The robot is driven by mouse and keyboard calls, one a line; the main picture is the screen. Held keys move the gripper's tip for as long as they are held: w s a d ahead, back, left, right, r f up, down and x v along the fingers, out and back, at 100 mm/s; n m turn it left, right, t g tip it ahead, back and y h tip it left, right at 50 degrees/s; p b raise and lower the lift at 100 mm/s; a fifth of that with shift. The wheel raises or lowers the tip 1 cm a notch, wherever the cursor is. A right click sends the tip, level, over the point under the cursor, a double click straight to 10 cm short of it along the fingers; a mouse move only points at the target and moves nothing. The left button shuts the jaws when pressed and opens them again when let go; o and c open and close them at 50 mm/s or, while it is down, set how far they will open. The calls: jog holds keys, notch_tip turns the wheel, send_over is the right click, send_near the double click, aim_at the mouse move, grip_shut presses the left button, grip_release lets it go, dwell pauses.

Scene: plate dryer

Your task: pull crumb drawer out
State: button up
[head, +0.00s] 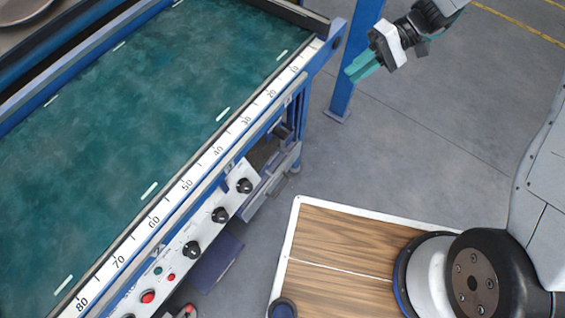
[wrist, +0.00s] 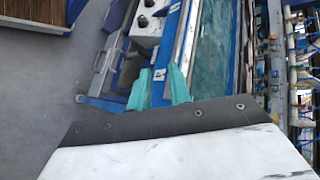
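The crumb drawer appears to be the grey, tray-like part (head: 266,192) low on the side of the blue-framed machine, below the control panel. In the wrist view, a grey drawer front with a bar handle (wrist: 104,62) shows left of the fingers. How far it is out is hard to tell. My gripper (head: 352,75) has teal fingers and hangs over the floor right of the machine's end, well apart from the drawer. In the wrist view my gripper (wrist: 157,72) has its fingers apart with nothing held between them.
The machine's green belt (head: 150,110) has a numbered scale (head: 188,176) along its edge. Black knobs (head: 220,215) and red buttons sit on the panel. A blue leg (head: 343,90) stands left of my gripper. Bare grey floor (head: 400,150) lies below it.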

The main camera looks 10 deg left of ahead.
jog(key=a+f+y, duration=0.2)
jog(key=a+f, duration=0.1)
jog(key=f, duration=0.6)
jog(key=a+f+y, duration=0.1)
jog(key=a+f, duration=0.2)
jog(key=f, duration=0.6)
jog(key=m+t+y, duration=0.1)
jog(key=m+y, duration=0.1)
jog(key=y, duration=0.1)
send_near(282, 165)
jog(key=a, duration=0.2)
jog(key=x, duration=0.5)
jog(key=f+x, duration=0.1)
jog(key=x, duration=0.2)
jog(key=shift+s+d, duration=0.15)
jog(key=shift+s, duration=0.15)
grip_shut()
